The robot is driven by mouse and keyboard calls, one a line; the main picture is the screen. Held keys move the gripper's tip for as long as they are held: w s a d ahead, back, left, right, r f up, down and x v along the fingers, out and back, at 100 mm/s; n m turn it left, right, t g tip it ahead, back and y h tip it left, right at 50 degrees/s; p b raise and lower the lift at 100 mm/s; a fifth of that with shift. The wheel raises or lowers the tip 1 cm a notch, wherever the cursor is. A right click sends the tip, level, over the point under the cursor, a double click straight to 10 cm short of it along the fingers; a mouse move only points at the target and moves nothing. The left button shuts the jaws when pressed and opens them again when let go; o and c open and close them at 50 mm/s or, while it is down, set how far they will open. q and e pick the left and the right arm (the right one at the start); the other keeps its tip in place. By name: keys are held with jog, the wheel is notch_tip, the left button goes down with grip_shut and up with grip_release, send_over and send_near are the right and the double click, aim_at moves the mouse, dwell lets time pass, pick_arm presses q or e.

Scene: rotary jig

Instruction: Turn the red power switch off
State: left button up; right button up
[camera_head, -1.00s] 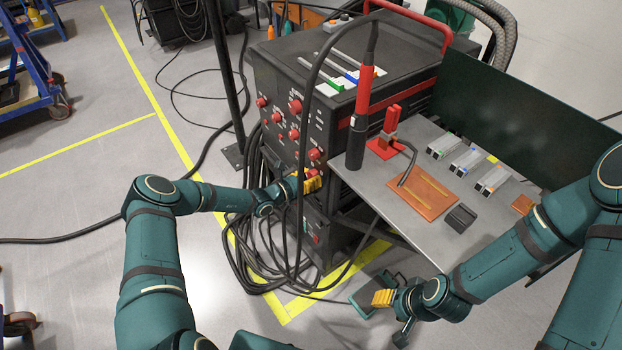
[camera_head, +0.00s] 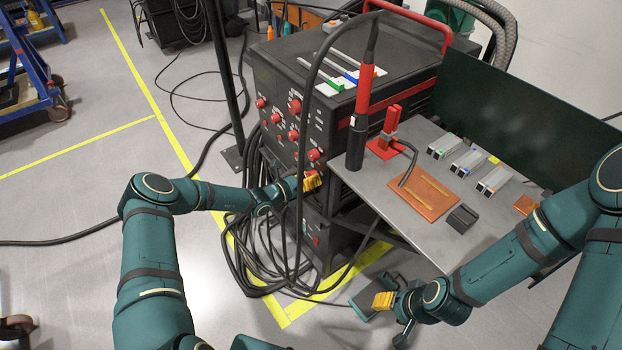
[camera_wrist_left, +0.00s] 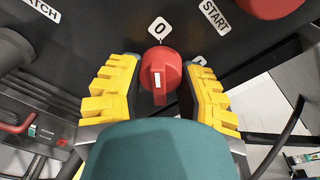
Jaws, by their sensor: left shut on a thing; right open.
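The red power switch (camera_wrist_left: 160,72) is a round red knob with a white pointer mark, on a dark panel in the left wrist view. A white "0" label (camera_wrist_left: 160,28) sits just above it, and a second label at its right is partly hidden by a finger. The pointer mark lies on the knob's lower half in that view. My left gripper (camera_head: 312,182) is at the front of the black machine. Its yellow fingers (camera_wrist_left: 158,92) are on both sides of the knob, shut on it. My right gripper (camera_head: 383,301) is open and empty, low beside the side table.
The black machine (camera_head: 345,100) carries several other red knobs above the gripper. Black cables (camera_head: 258,250) hang and coil beside my left forearm. The grey side table (camera_head: 400,215) holds a torch, an orange plate and small metal parts. Open floor lies at the left.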

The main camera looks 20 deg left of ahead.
pick_arm(q)
jog(key=shift+d, duration=0.1)
jog(key=o, duration=1.2)
jog(key=shift+s+a, duration=0.2)
jog(key=shift+a, duration=0.05)
jog(key=v, duration=1.1)
jog(key=shift+s, duration=0.15)
jog(key=shift+r, duration=0.1)
